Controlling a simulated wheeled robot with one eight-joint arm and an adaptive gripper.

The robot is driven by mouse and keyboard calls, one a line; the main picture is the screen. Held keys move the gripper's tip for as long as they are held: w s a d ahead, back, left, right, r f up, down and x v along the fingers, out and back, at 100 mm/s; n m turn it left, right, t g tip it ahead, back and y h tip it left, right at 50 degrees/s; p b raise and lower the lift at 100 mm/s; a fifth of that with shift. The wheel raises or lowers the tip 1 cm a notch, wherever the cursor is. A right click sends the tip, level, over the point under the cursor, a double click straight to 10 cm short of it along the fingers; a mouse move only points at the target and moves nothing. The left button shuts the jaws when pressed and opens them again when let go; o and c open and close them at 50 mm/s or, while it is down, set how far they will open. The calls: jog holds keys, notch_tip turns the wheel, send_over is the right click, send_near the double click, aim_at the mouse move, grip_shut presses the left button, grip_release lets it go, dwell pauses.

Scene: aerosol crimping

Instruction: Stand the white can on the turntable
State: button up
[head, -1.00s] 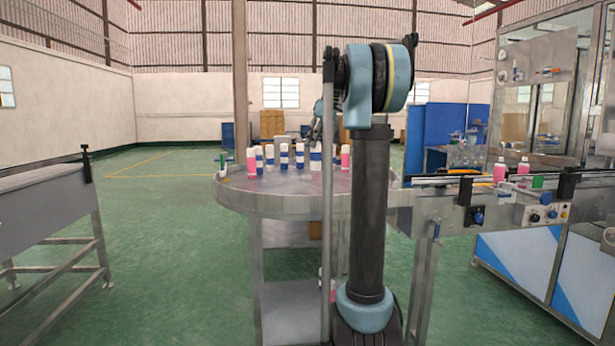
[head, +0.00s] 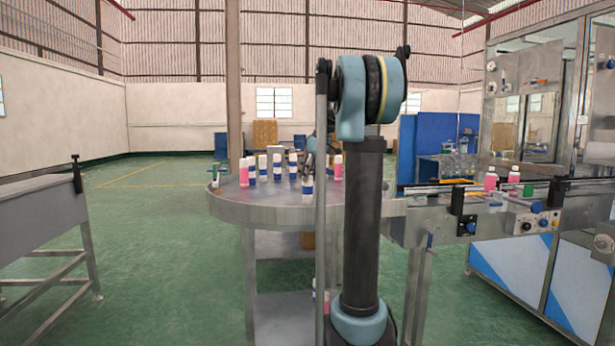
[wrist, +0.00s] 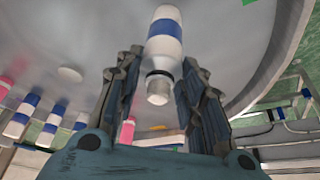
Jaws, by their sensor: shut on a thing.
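The white can with a blue band (wrist: 164,48) is between the two fingers of my gripper (wrist: 160,92) in the wrist view. The fingers are shut on it near its capped end, and its other end points away from my palm. In the head view a white and blue can (head: 307,190), which looks like the held one, is upright near the front of the round turntable (head: 270,208). The grey turntable surface also shows behind the can in the wrist view (wrist: 105,28). I cannot tell whether the can's base touches it. My arm hides part of the turntable.
Several blue-and-white cans (head: 277,166) and pink bottles (head: 243,172) stand toward the back and left of the turntable. A conveyor (head: 470,205) with pink bottles joins at the right. A grey table (head: 40,190) is at far left. The turntable's left front is clear.

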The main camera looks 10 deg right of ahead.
jog(key=o, duration=1.1)
jog(key=shift+c, duration=0.2)
jog(key=shift+r, duration=0.1)
jog(key=v, duration=1.2)
jog(key=s+a+f+m+g+h, duration=0.1)
jog(key=s+a+f+m+h, duration=0.2)
jog(key=s+f, duration=3.8)
jog(key=f+m, duration=0.1)
jog(key=m, duration=0.4)
jog(key=shift+a+f+m, duration=0.2)
jog(key=shift+f+m, duration=0.05)
jog(key=shift+m, duration=0.15)
